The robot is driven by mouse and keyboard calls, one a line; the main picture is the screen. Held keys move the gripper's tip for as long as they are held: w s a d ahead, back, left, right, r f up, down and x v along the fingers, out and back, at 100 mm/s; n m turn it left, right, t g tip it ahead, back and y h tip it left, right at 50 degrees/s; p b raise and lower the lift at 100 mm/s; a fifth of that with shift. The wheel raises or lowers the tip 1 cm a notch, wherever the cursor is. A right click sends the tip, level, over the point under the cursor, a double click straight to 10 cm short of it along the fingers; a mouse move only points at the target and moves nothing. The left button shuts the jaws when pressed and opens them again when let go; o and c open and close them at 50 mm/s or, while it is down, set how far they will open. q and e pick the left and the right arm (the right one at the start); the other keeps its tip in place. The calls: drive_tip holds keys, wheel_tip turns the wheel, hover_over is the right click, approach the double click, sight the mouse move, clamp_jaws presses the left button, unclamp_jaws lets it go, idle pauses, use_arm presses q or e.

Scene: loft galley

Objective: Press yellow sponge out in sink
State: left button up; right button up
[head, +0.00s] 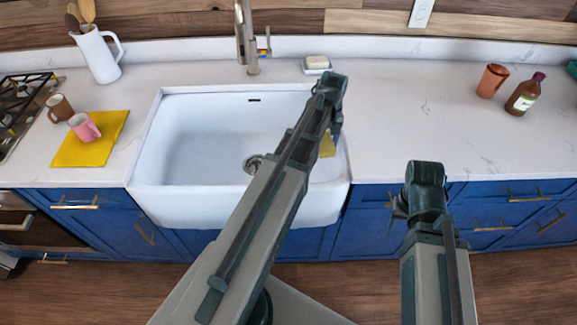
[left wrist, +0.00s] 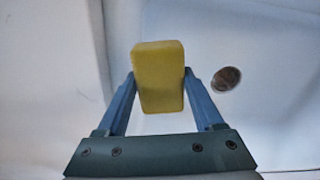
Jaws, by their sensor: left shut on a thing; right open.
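The yellow sponge (left wrist: 158,78) is held between the two fingers of my left gripper (left wrist: 158,95), which is shut on it. In the head view the sponge (head: 327,146) shows only in part behind my left arm, over the right side of the white sink (head: 185,140). My left gripper (head: 334,125) is mostly hidden there by its own arm. The sink drain (left wrist: 226,79) lies to the right of the sponge in the left wrist view. My right gripper (head: 398,210) is open and empty in front of the blue cabinets, right of the sink.
A tap (head: 247,40) stands behind the sink, with a soap dish (head: 316,65) beside it. A yellow cloth (head: 92,150) with a pink mug (head: 84,127) lies left. A tumbler (head: 491,81) and brown bottle (head: 524,95) stand right. The counter between is clear.

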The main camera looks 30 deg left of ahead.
use_arm(q)
drive_tip(key=s+a+f+n+b, duration=0.1)
drive_tip(key=a+f+n+b, duration=0.2)
drive_tip(key=a+f+b, duration=0.8)
wheel_tip(320, 180, down, 3)
drive_tip(key=shift+a+r+b, duration=0.15)
drive_tip(key=shift+a+b, duration=0.15)
drive_tip(key=shift+a, duration=0.2)
drive_tip(key=shift+s, duration=0.1)
wheel_tip(320, 180, down, 9)
drive_tip(key=b, duration=0.8)
drive_tip(key=shift+r+b, duration=0.1)
drive_tip(key=shift+b, duration=0.3)
drive_tip(key=shift+f+b, duration=0.6)
drive_tip(key=shift+b, duration=0.05)
idle(1.7)
drive_tip(key=shift+r, duration=0.1)
wheel_tip(320, 180, up, 10)
drive_tip(key=p, duration=1)
drive_tip(key=shift+f, duration=0.2)
idle(0.4)
